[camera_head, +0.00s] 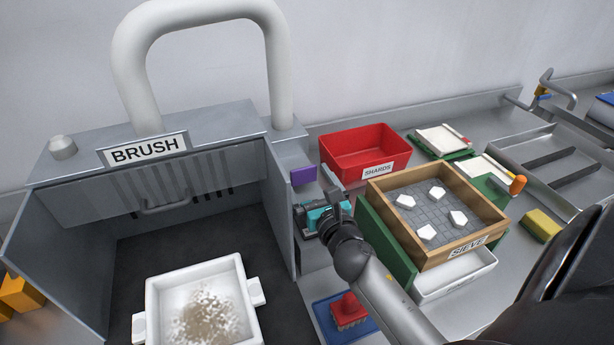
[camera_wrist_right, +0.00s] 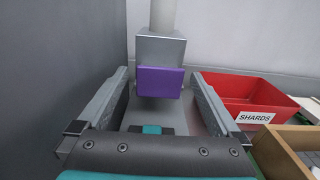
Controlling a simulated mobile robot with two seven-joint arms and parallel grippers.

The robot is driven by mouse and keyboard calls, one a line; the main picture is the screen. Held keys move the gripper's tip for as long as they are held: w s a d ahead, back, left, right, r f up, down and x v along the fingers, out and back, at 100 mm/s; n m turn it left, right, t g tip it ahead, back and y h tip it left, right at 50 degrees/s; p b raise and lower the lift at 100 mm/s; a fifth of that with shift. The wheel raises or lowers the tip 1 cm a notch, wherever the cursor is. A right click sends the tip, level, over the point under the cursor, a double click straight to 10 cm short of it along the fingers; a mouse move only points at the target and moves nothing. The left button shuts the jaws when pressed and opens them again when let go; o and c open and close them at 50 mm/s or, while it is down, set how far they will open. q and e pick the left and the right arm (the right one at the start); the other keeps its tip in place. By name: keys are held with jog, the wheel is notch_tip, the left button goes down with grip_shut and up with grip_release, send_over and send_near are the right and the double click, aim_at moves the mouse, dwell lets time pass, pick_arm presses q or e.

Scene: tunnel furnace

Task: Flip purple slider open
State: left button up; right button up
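The purple slider (camera_head: 303,175) is a small purple block on the side of the grey metal housing, to the right of the BRUSH hood. In the right wrist view the purple slider (camera_wrist_right: 160,82) sits on a grey metal block, centred ahead between my fingers. My right gripper (camera_head: 320,203) is just in front of and below the slider in the head view. Its two fingers are spread wide with nothing between them. I cannot tell whether either finger touches the slider. My left gripper is not in view.
The BRUSH hood (camera_head: 150,115) with its wall is left of my right gripper. A red SHARDS bin (camera_head: 345,165) stands close on the right. A wooden sieve (camera_head: 385,215) with white pieces stands beside my right arm. A red brush (camera_head: 349,311) lies below on a blue mat.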

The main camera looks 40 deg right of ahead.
jog(key=b+v, duration=0.3)
jog(key=v, duration=1.2)
jog(key=shift+d, duration=0.1)
dwell(0.5)
